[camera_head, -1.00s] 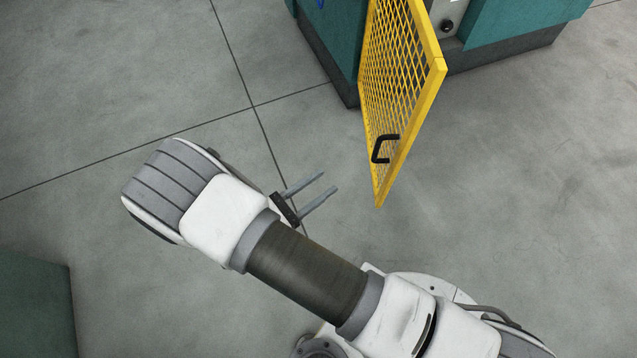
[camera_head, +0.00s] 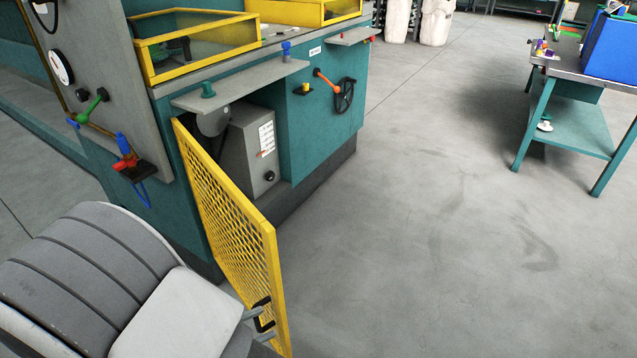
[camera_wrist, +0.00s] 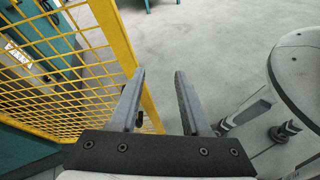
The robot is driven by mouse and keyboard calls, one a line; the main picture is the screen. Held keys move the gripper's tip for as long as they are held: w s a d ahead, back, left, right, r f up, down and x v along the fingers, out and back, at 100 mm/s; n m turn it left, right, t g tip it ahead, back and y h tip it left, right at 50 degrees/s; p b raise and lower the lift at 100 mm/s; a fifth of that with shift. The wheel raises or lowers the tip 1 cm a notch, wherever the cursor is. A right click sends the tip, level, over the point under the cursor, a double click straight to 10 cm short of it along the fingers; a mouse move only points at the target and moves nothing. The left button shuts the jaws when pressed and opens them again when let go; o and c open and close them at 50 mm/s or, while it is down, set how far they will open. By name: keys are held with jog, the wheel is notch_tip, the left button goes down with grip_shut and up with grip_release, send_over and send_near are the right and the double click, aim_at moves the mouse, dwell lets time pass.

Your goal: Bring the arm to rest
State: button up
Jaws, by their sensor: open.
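My gripper (camera_wrist: 160,98) is open in the wrist view, with its two grey fingers apart and nothing between them. In the head view its fingertips (camera_head: 256,326) show at the lower left, partly hidden by my white and grey arm. The yellow mesh door (camera_head: 236,232) stands swung out from the teal machine. Its black handle (camera_head: 264,316) overlaps my fingers in the head view; I cannot tell whether they touch. In the wrist view the door's yellow frame (camera_wrist: 118,42) is just left of and behind the left finger.
The teal machine (camera_head: 325,130) carries yellow guards, a handwheel (camera_head: 344,95) and a grey box (camera_head: 250,152) in its open bay. A teal workbench (camera_head: 565,120) with a blue bin (camera_head: 612,45) stands at the right. The floor between is clear.

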jog(key=w+d+r+m+g+y, duration=0.2)
jog(key=d+r+m+g+y, duration=0.2)
jog(key=d+r+m+g, duration=0.7)
jog(key=s+d+r+m+t+y, duration=0.3)
jog(key=d+r+m+t, duration=0.1)
jog(key=d+r+m, duration=0.25)
jog(key=s+d+r+m+t+y, duration=0.35)
jog(key=d+r+m, duration=0.25)
jog(key=d, duration=0.2)
notch_tip(320, 180, up, 27)
jog(key=p, duration=2.7)
jog(key=shift+w+n, duration=0.35)
jog(key=shift+w, duration=0.1)
